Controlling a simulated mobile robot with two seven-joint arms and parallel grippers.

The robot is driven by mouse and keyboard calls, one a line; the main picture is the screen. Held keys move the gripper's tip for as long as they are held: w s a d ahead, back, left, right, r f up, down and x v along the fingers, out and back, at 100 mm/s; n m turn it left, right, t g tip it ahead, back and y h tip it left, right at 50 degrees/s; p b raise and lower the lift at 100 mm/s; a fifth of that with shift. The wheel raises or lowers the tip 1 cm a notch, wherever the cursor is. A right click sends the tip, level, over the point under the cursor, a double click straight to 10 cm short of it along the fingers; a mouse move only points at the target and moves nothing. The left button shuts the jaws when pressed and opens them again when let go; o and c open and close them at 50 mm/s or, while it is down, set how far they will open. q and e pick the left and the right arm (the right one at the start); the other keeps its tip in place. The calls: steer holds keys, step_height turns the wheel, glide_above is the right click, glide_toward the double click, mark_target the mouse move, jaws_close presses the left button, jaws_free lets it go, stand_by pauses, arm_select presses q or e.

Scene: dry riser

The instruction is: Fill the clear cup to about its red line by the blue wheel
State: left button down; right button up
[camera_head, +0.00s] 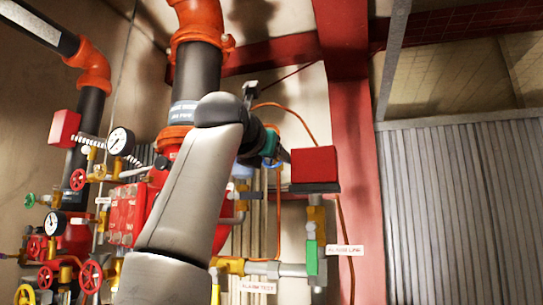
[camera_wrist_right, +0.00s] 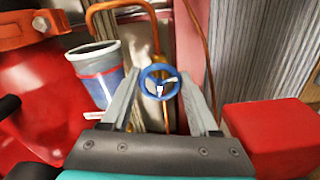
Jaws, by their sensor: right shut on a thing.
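The blue wheel (camera_wrist_right: 160,70) shows in the right wrist view, between the two grey fingers of my right gripper (camera_wrist_right: 160,88). The gripper is shut on the wheel. The clear cup (camera_wrist_right: 97,62) is left of the fingers, with a pale upper part, a red line around it and blue below. The blue reaches about up to the red line, but I cannot tell how much of it is water. In the head view my right arm covers most of the area around the wheel and cup, and the gripper (camera_head: 284,156) shows only in part.
A red box (camera_head: 314,165) stands right of the gripper; in the wrist view a red box (camera_wrist_right: 270,135) is close on the right. Red pipework (camera_wrist_right: 45,90) is close on the left. An orange-brown curved pipe (camera_wrist_right: 98,14) passes above the cup. Gauges (camera_head: 121,141) and red wheels (camera_head: 91,276) fill the left.

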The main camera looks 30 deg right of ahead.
steer(key=o, duration=1.1)
steer(key=shift+a, duration=0.1)
steer(key=b+v, duration=0.6)
steer(key=v, duration=0.9)
steer(key=shift+s, duration=0.1)
